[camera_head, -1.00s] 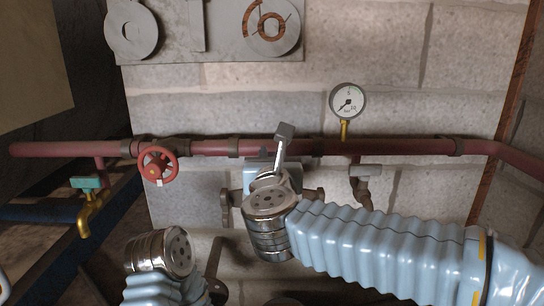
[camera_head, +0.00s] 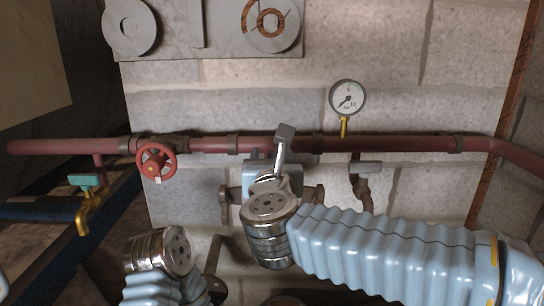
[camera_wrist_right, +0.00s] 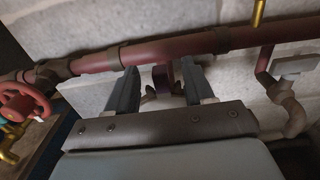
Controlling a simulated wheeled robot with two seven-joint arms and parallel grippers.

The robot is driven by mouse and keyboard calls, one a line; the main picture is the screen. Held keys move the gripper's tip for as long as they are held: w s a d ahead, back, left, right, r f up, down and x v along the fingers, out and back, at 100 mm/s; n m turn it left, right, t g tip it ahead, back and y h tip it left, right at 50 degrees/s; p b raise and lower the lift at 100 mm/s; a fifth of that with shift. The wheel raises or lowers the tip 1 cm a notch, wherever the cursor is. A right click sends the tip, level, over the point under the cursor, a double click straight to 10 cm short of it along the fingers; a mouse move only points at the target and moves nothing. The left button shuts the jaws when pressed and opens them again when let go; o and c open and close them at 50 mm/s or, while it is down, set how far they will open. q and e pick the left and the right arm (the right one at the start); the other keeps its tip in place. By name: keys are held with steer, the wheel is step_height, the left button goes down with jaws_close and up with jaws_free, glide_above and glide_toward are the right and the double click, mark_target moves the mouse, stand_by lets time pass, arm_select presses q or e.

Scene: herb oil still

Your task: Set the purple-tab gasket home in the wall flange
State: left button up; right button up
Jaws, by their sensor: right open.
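My right gripper (camera_head: 262,172) reaches to the wall just below the red pipe; my own wrist hides its fingers in the head view. In the right wrist view, its two grey fingers (camera_wrist_right: 160,78) stand apart. A small dark brownish-purple piece (camera_wrist_right: 163,77) shows between them, near the wall under the pipe. I cannot tell whether it is the gasket or its tab, or whether a finger touches it. No wall flange can be clearly made out behind the gripper. My left wrist shows at the lower left of the head view; its gripper is not visible.
A red pipe (camera_head: 400,145) runs across the wall, with a red handwheel (camera_head: 156,162) and a pressure gauge (camera_head: 347,98). A grey panel (camera_head: 225,30) above carries a plain disc (camera_head: 131,27) and a disc with copper-coloured arcs (camera_head: 268,25). A brass tap (camera_head: 85,212) is at left.

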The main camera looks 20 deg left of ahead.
steer(key=v, duration=1.2)
step_height(320, 180, up, 7)
steer(key=p, duration=0.3)
steer(key=shift+p, duration=0.3)
steer(key=shift+s, duration=0.1)
